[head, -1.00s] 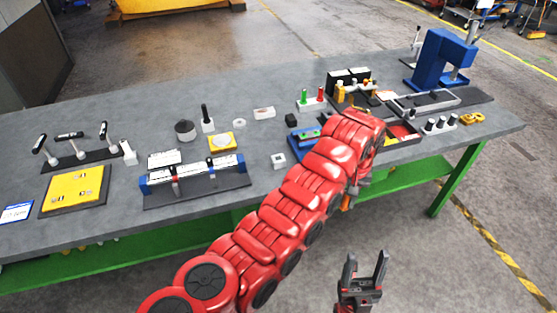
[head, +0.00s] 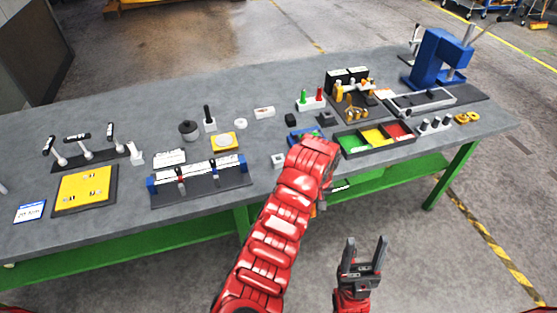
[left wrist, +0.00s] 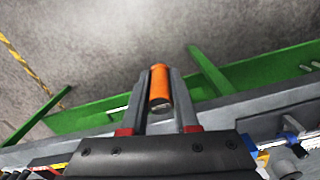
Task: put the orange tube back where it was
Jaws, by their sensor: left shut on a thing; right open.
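The orange tube (left wrist: 160,86) is held between the fingers of my left gripper (left wrist: 163,100) in the left wrist view. Floor and green table frame show behind it. In the head view my red left arm hides most of that gripper, near the table's front edge. My right gripper (head: 364,258) is open and empty, in front of the table. A small white stand (head: 311,103) holds a green and a red upright piece. Which place the tube came from cannot be told.
A tray with green, yellow and red compartments (head: 374,138) lies right of my left arm. A blue press (head: 436,58) stands at the back right. A black fixture with blue ends (head: 200,186) and a yellow board (head: 85,190) lie left. The rear left tabletop is clear.

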